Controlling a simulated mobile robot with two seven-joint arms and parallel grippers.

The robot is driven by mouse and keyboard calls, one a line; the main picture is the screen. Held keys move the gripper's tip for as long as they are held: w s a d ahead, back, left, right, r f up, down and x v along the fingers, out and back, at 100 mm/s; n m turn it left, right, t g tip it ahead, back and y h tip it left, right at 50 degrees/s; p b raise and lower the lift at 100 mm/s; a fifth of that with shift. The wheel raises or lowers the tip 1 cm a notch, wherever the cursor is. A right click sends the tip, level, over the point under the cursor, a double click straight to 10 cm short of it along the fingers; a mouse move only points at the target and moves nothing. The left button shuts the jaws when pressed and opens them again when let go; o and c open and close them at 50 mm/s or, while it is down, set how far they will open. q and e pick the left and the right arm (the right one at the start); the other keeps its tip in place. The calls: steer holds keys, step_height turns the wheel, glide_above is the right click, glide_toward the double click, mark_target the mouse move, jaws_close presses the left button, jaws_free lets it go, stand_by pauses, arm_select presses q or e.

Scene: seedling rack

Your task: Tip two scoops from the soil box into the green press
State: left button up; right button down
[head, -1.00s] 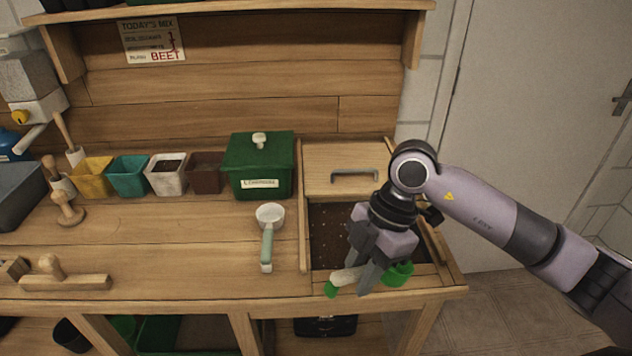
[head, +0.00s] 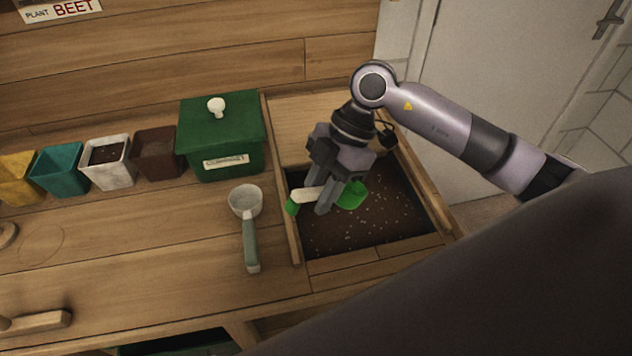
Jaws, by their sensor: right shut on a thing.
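The soil box (head: 385,228) is sunk in the bench at the right and holds dark, speckled soil. My right gripper (head: 325,208) is over the left part of this box, pointing down. It is shut on the cream handle of a green scoop (head: 352,195), whose green bowl is to the right of the fingers and whose green end is to the left. I cannot tell whether the bowl holds soil or touches the soil below. I see nothing that I can make out as the green press. My left gripper is not in view.
A round cup with a grey-green handle (head: 249,230) lies left of the box. A green lidded bin (head: 222,140) stands behind it. Several coloured pots, including a teal one (head: 60,172), line the back left. The front middle of the bench is clear.

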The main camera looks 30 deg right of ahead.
mark_target(338, 205)
steer(key=d+f+h, duration=0.1)
steer(key=f, duration=0.1)
steer(key=d+f+h, duration=0.1)
steer(key=d+f, duration=0.1)
steer(key=f, duration=0.1)
steer(key=w+d+f+h, duration=0.1)
steer(key=f, duration=0.1)
steer(key=shift+d+f+t, duration=0.2)
steer(key=shift+f+t, duration=0.05)
steer(key=shift+t, duration=0.15)
steer(key=shift+s+a+r+h, duration=0.1)
steer(key=shift+a+r+h, duration=0.4)
steer(key=shift+r, duration=0.3)
steer(key=shift+h, duration=0.9)
steer(key=shift+s+a+r, duration=0.1)
steer(key=shift+a+r, duration=0.15)
steer(key=shift+r, duration=0.55)
steer(key=shift+s+a+r, duration=0.1)
steer(key=shift+a+r, duration=0.2)
steer(key=shift+r, duration=0.5)
steer(key=shift+a+r, duration=0.25)
steer(key=shift+r, duration=0.55)
steer(key=c, duration=1.8)
jaws_free()
